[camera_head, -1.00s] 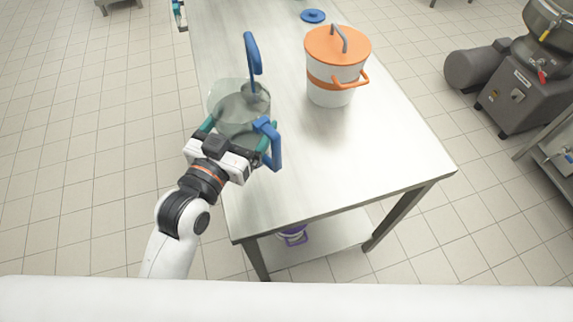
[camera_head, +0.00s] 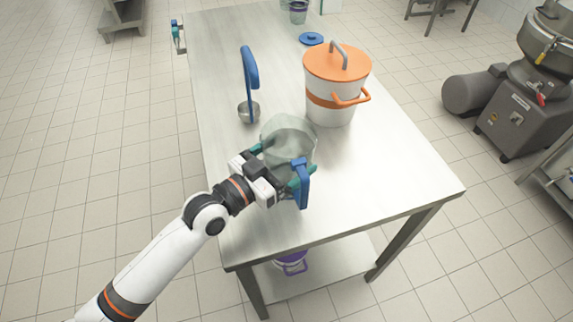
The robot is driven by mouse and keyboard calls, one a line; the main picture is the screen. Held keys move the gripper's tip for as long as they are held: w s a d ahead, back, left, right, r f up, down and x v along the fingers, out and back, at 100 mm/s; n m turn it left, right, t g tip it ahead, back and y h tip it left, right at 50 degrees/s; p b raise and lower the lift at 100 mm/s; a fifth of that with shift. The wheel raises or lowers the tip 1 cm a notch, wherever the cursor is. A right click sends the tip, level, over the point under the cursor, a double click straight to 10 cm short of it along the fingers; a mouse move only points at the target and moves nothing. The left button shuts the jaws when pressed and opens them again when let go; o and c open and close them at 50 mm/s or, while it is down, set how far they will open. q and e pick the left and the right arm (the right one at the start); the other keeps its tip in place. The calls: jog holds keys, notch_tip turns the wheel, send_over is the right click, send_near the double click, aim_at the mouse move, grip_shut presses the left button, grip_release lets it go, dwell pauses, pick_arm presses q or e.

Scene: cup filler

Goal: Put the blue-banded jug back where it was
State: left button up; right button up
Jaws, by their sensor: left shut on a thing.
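The jug (camera_head: 289,132) is clear, with a blue handle (camera_head: 303,186) on its near side. My left gripper (camera_head: 282,168) is shut on the jug's body, its teal fingers on either side. The jug is over the near middle part of the table (camera_head: 370,180) and looks roughly upright. I cannot tell whether its base touches the tabletop, and a blue band on its body is not clear. My right gripper is not in view.
A ladle (camera_head: 249,84) with a blue handle is left of the jug. A white bucket (camera_head: 330,112) with an orange lid stands behind it to the right. A blue lid (camera_head: 311,39) lies farther back. The table's front right is clear.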

pick_arm(q)
jog(key=shift+f, duration=1.1)
jog(key=shift+f, duration=0.15)
jog(key=o, duration=1.5)
jog(key=shift+r, duration=0.25)
jog(key=b+v, duration=0.1)
jog(key=v, duration=0.9)
jog(key=shift+s+a+f+b, duration=0.2)
jog(key=shift+s+a+b, duration=0.05)
jog(key=shift+b, duration=0.15)
jog(key=shift+s+a+r, duration=0.15)
jog(key=shift+s+a, duration=0.3)
jog(key=shift+a, duration=0.05)
